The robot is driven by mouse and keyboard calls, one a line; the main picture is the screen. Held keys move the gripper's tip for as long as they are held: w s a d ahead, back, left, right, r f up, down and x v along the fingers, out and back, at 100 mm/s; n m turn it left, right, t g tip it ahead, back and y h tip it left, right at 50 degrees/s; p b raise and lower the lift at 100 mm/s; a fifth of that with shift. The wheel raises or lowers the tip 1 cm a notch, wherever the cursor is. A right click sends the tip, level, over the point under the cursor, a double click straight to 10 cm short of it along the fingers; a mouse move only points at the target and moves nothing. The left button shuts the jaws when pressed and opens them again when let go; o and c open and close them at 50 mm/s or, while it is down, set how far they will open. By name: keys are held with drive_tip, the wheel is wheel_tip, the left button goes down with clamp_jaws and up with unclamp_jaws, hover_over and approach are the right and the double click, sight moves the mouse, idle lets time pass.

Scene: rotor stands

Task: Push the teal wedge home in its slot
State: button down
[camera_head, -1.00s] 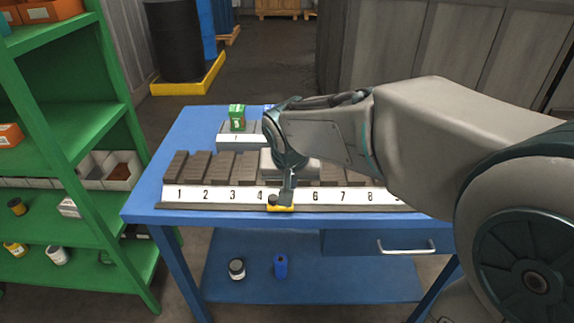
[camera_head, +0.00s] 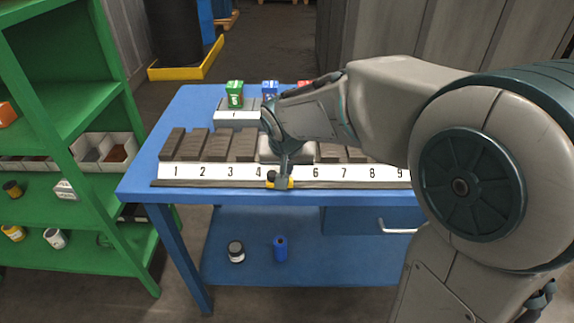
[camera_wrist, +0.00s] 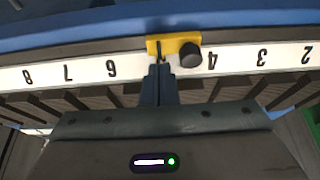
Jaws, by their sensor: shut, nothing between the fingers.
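I cannot make out a teal wedge in either view; my arm hides part of the row of slots. My gripper (camera_head: 283,180) points down at the front of the numbered rack, between labels 4 and 6. In the wrist view its fingers (camera_wrist: 159,68) are shut together and empty, with the tips at a yellow piece (camera_wrist: 173,43) that has a black knob (camera_wrist: 190,55). The tips look touching or very close to it. The yellow piece also shows in the head view (camera_head: 280,184) on the rack's front rail. Label 5 is hidden by my gripper.
The rack's dark sloped blocks (camera_head: 190,146) stand behind a white number strip (camera_head: 215,172) on a blue table (camera_head: 142,180). Behind are a green block (camera_head: 234,95), a blue block (camera_head: 270,88) and a partly hidden red one (camera_head: 304,85). Green shelves (camera_head: 70,120) stand left.

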drive_tip(key=shift+w+d+f, duration=0.15)
drive_tip(key=shift+w, duration=1.95)
drive_tip(key=shift+w, duration=0.15)
drive_tip(key=s+r+p, duration=0.1)
drive_tip(key=s+r, duration=0.3)
drive_tip(key=s, duration=0.1)
drive_tip(key=s+d+g+p, duration=0.1)
drive_tip(key=s+d, duration=0.5)
drive_tip(key=s, duration=0.3)
drive_tip(key=s+d+g+p, duration=0.1)
drive_tip(key=s+d+p, duration=0.1)
drive_tip(key=s+d, duration=0.5)
drive_tip(key=s, duration=0.3)
drive_tip(key=shift+d+r, duration=0.3)
drive_tip(key=shift+r, duration=0.05)
